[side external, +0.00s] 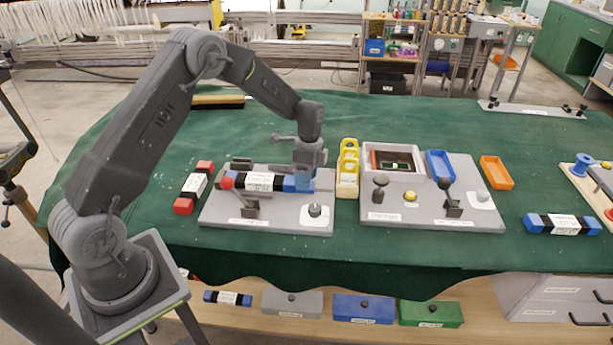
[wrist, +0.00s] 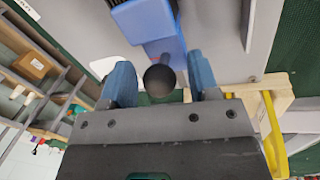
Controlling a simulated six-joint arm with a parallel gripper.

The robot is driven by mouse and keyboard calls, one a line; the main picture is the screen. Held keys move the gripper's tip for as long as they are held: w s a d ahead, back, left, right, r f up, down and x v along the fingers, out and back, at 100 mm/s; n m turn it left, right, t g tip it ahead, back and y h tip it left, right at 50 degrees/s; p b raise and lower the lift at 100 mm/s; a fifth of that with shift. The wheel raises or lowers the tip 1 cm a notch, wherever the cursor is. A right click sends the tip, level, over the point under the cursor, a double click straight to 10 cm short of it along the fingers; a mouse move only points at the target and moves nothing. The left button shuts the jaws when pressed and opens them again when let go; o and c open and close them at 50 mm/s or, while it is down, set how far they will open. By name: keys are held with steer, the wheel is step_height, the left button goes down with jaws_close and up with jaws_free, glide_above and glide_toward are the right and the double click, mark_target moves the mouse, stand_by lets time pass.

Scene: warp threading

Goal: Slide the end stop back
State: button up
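A dark round knob (wrist: 159,80) sits on a blue slide, apparently the end stop (wrist: 168,50), in the wrist view. My gripper (wrist: 160,82) is open, with one blue finger on each side of the knob and a small gap visible on both sides. The blue end of a cassette (wrist: 146,20) lies just beyond the slide. In the side view the cassette (side external: 258,181), with black bands and a white label, lies on the left grey board (side external: 275,223). My gripper (side external: 308,172) is down at its right end and hides the knob there.
A red-knobbed lever (side external: 227,183) stands at the cassette's left. A yellow rack (side external: 348,168) stands close to the right of my gripper. Beyond it is a second grey board (side external: 430,218) with knobs, a lever and a blue tray (side external: 440,165). Green cloth is clear in front.

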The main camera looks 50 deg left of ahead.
jaws_close()
steer(key=shift+w+d, duration=1.15)
steer(key=shift+o, duration=0.3)
jaws_free()
steer(key=shift+s, duration=0.1)
steer(key=shift+a+r, duration=0.1)
steer(key=shift+r, duration=0.05)
step_height(320, 180, up, 13)
steer(key=w+a, duration=0.1)
steer(key=w, duration=0.1)
steer(key=shift+a+r, duration=0.15)
steer(key=shift+a, duration=0.05)
steer(key=shift+w, duration=0.1)
steer(key=shift+c, duration=0.2)
